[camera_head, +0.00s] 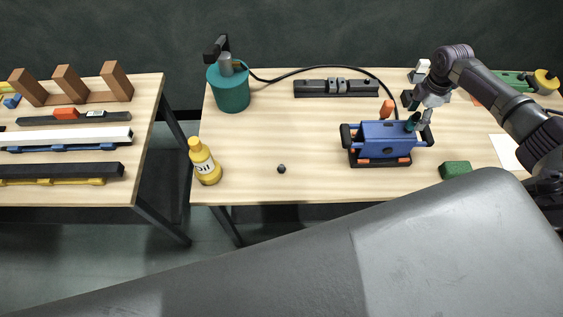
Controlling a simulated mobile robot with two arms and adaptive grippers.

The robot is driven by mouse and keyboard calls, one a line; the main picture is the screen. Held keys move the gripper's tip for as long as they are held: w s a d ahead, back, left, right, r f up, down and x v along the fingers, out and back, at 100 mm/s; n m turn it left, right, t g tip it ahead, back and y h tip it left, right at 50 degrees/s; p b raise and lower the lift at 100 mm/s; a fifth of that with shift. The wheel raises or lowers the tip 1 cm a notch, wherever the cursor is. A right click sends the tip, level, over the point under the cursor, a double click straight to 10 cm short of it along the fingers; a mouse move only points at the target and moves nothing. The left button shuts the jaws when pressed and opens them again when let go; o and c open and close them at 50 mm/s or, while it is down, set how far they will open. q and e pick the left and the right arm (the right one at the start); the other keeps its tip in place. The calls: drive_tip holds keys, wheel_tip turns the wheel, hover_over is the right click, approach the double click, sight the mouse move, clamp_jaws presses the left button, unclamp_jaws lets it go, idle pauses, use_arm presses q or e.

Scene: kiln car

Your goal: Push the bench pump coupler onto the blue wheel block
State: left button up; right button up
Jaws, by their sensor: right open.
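The blue wheel block (379,145) sits in a dark cradle at the right middle of the bench. The teal bench pump (229,92) stands at the back left with a black hose (310,69) arching right to the block. A small dark teal piece, seemingly the coupler (412,121), is at the hose end by the block's upper right. I cannot tell whether it is seated or only touching. My right gripper (422,109) is open, pointing down just above and right of that piece. My left gripper is not in view.
A yellow bottle (205,163) stands at the front left, with a small dark knob (281,169) to its right. A green block (455,169) lies right of the wheel block. A black rail (336,87) is at the back.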

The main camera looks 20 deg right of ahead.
drive_tip(key=shift+r, duration=0.9)
wheel_tip(320, 180, up, 12)
idle(0.4)
drive_tip(key=shift+f, duration=0.1)
